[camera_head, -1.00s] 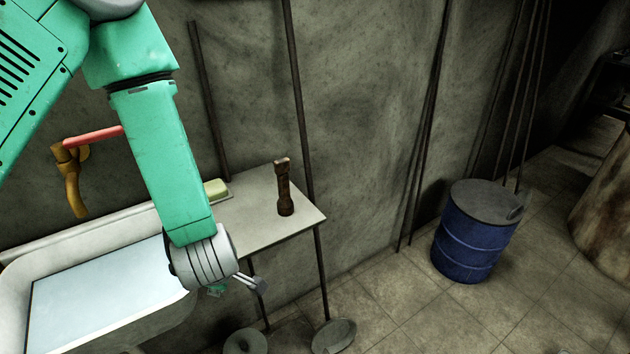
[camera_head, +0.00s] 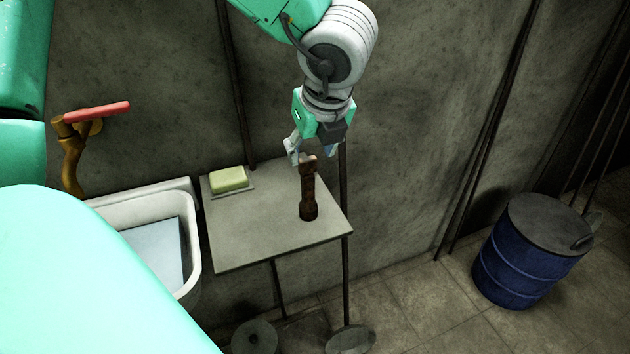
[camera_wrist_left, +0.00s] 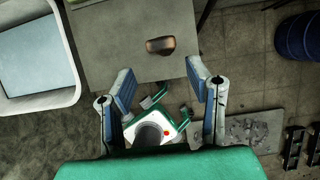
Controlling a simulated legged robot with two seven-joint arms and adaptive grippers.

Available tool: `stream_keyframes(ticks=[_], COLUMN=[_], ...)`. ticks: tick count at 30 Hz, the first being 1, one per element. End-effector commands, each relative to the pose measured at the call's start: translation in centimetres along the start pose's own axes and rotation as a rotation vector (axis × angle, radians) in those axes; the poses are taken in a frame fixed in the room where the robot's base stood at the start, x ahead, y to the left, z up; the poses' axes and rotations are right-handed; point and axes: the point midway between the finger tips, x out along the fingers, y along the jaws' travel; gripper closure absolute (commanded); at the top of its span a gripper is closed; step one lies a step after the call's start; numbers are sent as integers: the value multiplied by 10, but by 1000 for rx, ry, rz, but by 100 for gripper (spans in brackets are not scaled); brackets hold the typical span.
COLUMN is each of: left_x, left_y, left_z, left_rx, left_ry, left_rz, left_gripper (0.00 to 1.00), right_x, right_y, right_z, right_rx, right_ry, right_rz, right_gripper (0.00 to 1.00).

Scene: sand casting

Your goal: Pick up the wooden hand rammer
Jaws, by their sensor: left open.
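The wooden hand rammer (camera_head: 308,198), dark brown with a narrow waist, stands upright on the small grey side table (camera_head: 250,235). In the left wrist view, the rammer (camera_wrist_left: 160,46) is seen from above, its paler top end showing. My left gripper (camera_head: 312,152) points down, open and empty, at the rammer's top in the head view. In the left wrist view, the rammer lies beyond the two open fingertips (camera_wrist_left: 160,70), roughly centred between their lines. I cannot tell whether a finger touches it. My right gripper is not in view.
A yellow-green soap bar (camera_head: 229,179) lies at the table's back left corner. A white sink (camera_head: 194,250) with a red-handled tap (camera_head: 75,140) adjoins on the left. The wall is close behind. A blue drum (camera_head: 525,255) stands on the floor at right.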

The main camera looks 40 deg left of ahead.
Motion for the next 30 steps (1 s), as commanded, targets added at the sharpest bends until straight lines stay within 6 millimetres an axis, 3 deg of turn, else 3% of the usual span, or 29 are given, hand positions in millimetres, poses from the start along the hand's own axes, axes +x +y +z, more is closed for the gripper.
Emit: stream_keyframes(ticks=[3,7,14,23,30], left_x=[29,52,68,110,116], left_y=[-1,0,0,-2,-2], left_z=[-1,1,2,3,3], left_rx=[1,2,3,3,4], left_ry=[3,4,2,3,1], left_rz=[5,3,1,3,0], left_gripper=[55,55,55,55,55], right_x=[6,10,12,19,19], right_y=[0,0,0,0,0], right_z=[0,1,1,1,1], right_rx=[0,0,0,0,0], right_ry=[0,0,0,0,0], right_rz=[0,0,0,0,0], right_gripper=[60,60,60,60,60])
